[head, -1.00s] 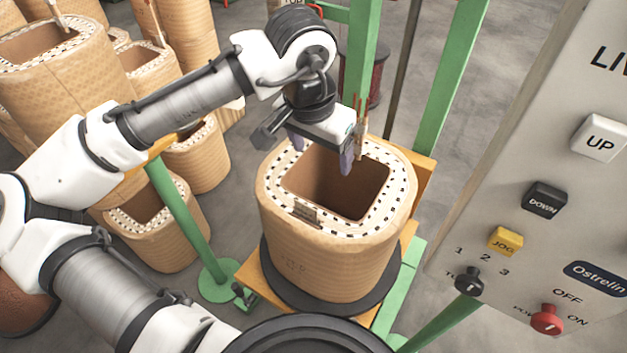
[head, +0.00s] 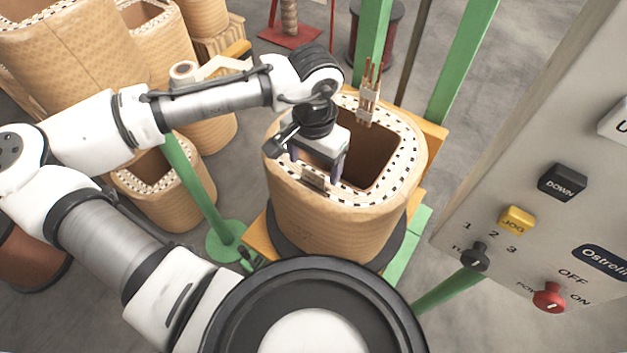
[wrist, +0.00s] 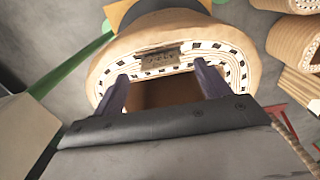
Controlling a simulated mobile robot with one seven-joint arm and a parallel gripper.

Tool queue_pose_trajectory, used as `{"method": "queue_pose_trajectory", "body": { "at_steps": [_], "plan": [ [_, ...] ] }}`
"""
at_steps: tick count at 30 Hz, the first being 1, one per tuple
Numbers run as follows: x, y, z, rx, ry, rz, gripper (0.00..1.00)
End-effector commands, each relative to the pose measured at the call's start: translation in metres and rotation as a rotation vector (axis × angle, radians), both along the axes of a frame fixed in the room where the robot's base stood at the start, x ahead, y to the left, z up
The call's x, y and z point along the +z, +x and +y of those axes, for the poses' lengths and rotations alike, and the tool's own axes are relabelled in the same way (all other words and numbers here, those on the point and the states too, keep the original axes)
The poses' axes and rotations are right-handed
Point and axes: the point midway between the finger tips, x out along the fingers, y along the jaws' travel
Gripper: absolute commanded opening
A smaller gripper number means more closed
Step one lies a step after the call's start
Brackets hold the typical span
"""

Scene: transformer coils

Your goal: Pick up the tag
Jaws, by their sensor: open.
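The tag (head: 315,179), a small grey-brown plate, sits at the near rim of the large tan coil (head: 330,222). In the wrist view the tag (wrist: 160,58) lies on the coil's dotted rim, with marks too blurred to read. My gripper (head: 316,167) is open and empty, just above and behind the tag in the head view. In the wrist view, the two dark fingers of my gripper (wrist: 160,72) stand apart to either side of the tag, short of it. I cannot tell the exact height between them.
A copper-tipped lead (head: 368,103) stands at the coil's far rim. Green posts (head: 462,60) rise behind it. A grey control panel (head: 560,150) with buttons is on the right. Several other coils (head: 70,60) crowd the left.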

Motion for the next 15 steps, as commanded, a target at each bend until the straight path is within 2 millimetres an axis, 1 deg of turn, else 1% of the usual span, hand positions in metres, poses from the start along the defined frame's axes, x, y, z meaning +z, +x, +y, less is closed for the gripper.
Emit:
{"method": "queue_pose_trajectory", "body": {
  "at_steps": [7,10,15],
  "plan": [
    [-0.032,-0.001,0.001,0.000,0.001,0.002,0.75],
    [-0.037,-0.001,0.002,0.000,0.002,0.000,0.75],
    [-0.038,-0.001,0.001,0.000,0.001,-0.001,0.75]
  ]
}}
